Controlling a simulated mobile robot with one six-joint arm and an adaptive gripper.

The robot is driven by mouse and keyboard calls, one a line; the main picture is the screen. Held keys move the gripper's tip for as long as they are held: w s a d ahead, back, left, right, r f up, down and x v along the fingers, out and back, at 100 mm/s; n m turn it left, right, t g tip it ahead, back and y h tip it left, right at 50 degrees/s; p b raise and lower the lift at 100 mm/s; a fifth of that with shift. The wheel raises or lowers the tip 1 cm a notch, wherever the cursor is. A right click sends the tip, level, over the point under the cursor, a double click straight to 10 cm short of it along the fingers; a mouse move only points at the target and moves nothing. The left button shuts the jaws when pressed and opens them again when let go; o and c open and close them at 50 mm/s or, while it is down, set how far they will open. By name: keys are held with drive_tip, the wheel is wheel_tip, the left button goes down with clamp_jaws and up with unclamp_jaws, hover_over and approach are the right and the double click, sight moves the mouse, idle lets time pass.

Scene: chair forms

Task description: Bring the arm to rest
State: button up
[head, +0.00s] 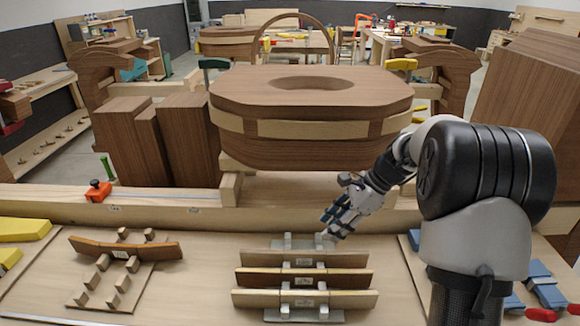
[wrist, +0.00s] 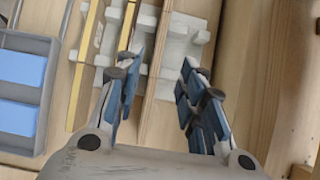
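My arm (head: 478,190) reaches in from the right in the head view, bent at the elbow. My gripper (head: 335,218) is above the back end of the middle rack (head: 288,241), near the wooden rail. In the wrist view my gripper (wrist: 158,72) has its two blue-padded fingers apart. A thin brown slat (wrist: 152,105) shows in the gap below them, and neither finger is seen closed on it. Whether the fingers touch the slat or rack, I cannot tell.
Several slats (head: 305,299) lie across the middle rack. A left rack (head: 78,297) bears one brown slat (head: 125,248). Blue clamps (head: 545,287) lie at right. A large wooden form (head: 312,90) stands behind the rail. Grey bins (wrist: 30,42) show in the wrist view.

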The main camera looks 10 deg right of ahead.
drive_tip(key=s+a+r+n+h+b, duration=0.1)
drive_tip(key=s+a+r+n+h, duration=0.15)
drive_tip(key=s+r+n, duration=0.35)
drive_tip(key=s+a+r+n+h, duration=0.1)
drive_tip(key=s+a+r+n, duration=0.25)
drive_tip(key=s, duration=0.45)
drive_tip(key=s+a+f+n+t+h+b, duration=0.1)
drive_tip(key=s+n+t+h, duration=0.2)
drive_tip(key=s+n, duration=0.7)
drive_tip(key=s, duration=0.5)
drive_tip(key=shift+s+f+n, duration=0.25)
drive_tip(key=shift+f+n, duration=0.1)
